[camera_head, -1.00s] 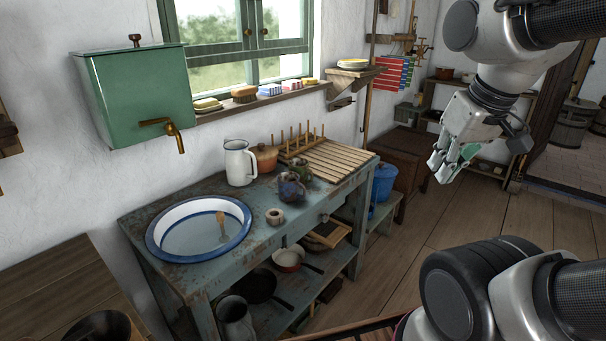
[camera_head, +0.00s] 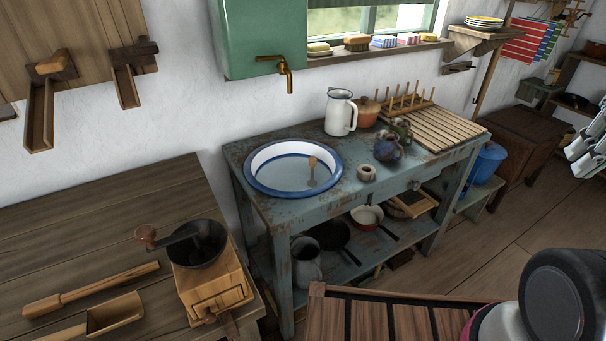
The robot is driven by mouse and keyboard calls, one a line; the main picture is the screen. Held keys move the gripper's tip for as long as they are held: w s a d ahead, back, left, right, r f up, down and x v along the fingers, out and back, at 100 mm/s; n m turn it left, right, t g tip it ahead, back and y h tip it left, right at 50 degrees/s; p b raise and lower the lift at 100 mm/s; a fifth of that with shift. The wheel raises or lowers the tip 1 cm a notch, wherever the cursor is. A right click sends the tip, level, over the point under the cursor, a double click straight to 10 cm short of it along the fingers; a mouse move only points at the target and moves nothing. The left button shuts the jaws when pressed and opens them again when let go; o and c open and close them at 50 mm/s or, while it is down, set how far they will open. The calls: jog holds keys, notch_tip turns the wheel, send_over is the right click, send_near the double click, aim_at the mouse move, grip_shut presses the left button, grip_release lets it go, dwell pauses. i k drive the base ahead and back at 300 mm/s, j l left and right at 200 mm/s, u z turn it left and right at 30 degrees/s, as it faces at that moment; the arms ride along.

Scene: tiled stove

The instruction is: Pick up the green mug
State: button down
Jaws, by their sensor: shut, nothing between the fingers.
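The green mug (camera_head: 403,130) stands on the blue-grey washstand, near the left edge of the wooden draining rack (camera_head: 437,128). It is partly hidden behind a blue-brown mug (camera_head: 387,148) in front of it. My gripper (camera_head: 572,160) shows at the right edge of the picture, partly cut off. It is shut and empty, well to the right of the green mug and apart from everything on the washstand.
A white enamel jug (camera_head: 341,113), a clay pot (camera_head: 368,112) and a small ring-shaped pot (camera_head: 366,173) stand near the mugs. A water basin (camera_head: 258,178) fills the washstand's left. A coffee grinder (camera_head: 208,275) sits on the wooden table (camera_head: 120,225). Some floor (camera_head: 480,240) is clear.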

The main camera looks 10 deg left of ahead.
aim_at(400, 126)
jog(key=i+l+u, duration=0.25)
jog(key=i, duration=0.2)
jog(key=i+l+u, duration=0.1)
jog(key=i+u, duration=0.15)
jog(key=i, duration=0.15)
